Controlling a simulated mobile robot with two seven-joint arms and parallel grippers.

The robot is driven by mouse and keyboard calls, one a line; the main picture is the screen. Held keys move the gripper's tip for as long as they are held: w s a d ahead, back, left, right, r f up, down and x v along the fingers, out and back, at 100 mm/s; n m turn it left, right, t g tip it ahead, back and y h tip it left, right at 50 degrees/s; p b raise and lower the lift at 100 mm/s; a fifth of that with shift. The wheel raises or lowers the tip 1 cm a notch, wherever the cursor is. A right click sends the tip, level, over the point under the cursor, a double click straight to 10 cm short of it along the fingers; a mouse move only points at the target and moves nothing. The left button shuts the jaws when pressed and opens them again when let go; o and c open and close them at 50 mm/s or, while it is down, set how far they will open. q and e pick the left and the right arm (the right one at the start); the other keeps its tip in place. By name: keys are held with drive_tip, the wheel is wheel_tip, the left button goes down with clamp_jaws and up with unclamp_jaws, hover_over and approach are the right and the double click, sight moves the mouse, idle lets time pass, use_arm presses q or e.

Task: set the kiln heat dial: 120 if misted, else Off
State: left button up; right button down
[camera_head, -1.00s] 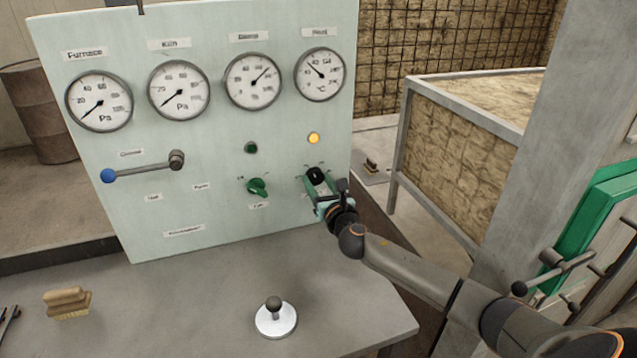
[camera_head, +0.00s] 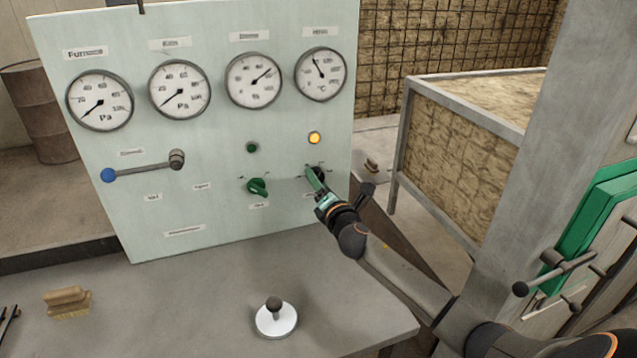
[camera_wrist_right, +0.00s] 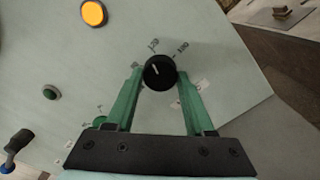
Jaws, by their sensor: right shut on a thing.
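The black heat dial (camera_head: 320,172) is on the lower right of the pale green panel (camera_head: 225,120). In the right wrist view the dial (camera_wrist_right: 160,73) carries a white mark pointing toward the upper left, near the 120 print; the exact setting is hard to tell. My right gripper (camera_head: 315,175) is shut on the dial, with one green finger on each side in the wrist view (camera_wrist_right: 159,78). The rightmost gauge (camera_head: 320,74), marked °C, has its needle up and slightly left. No misted surface can be made out.
An amber lamp (camera_head: 314,138) glows above the dial. A green knob (camera_head: 257,187) and a blue-ended lever (camera_head: 143,168) are to its left. A white disc with a knob (camera_head: 276,318) and a brush (camera_head: 67,302) rest on the grey bench (camera_head: 180,290).

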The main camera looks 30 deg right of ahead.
drive_tip(key=shift+m, duration=0.7)
drive_tip(key=shift+c, duration=1.4)
unclamp_jaws()
drive_tip(key=shift+s, duration=0.1)
drive_tip(key=v, duration=1.2)
drive_tip(key=shift+s, duration=0.2)
